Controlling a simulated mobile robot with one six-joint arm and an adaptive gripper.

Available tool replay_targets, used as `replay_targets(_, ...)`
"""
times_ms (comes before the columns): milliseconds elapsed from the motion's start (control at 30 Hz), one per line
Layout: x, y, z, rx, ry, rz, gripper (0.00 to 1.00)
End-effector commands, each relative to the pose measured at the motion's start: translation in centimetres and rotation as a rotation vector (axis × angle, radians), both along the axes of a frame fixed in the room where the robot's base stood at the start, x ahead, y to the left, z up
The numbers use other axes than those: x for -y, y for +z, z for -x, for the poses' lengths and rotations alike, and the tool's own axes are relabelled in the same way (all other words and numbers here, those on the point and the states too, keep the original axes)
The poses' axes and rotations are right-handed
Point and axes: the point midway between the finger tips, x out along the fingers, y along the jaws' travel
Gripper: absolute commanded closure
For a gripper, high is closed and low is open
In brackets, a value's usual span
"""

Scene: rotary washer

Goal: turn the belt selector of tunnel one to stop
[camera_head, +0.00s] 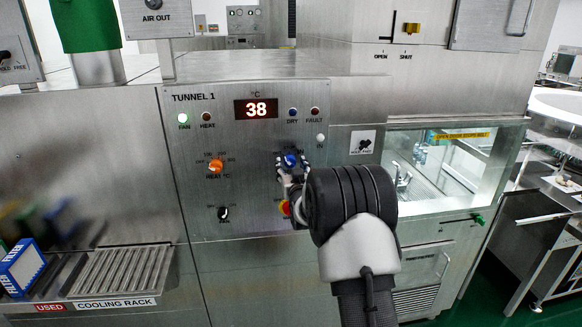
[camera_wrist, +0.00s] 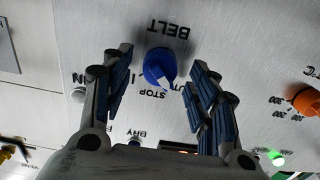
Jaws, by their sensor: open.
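The blue belt selector (camera_wrist: 158,62) sits under the upside-down BELT label in the wrist view. Its white pointer (camera_wrist: 166,86) angles down and right, beside the STOP mark (camera_wrist: 153,94); I cannot tell whether it lines up exactly with it. In the head view the blue selector (camera_head: 290,160) is on the Tunnel 1 panel, partly hidden by my gripper (camera_head: 290,179). In the wrist view my gripper (camera_wrist: 160,62) is open, with one finger on each side of the selector and a visible gap on both sides.
The Tunnel 1 panel (camera_head: 250,222) also holds an orange heat knob (camera_head: 216,166), a black fan knob (camera_head: 223,213) and a red and yellow button (camera_head: 284,207) close to my gripper. The display (camera_head: 256,109) reads 38. A glass window (camera_head: 440,165) is to the right.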

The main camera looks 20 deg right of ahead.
Motion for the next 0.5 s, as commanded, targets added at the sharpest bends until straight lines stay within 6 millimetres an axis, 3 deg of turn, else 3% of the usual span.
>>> replay_targets(433, 0.27, 0.02, -1.02, 0.000, 0.000, 0.000, 0.46)
replay_targets(500, 0.27, 0.02, -1.01, 0.000, 0.000, 0.000, 0.50)
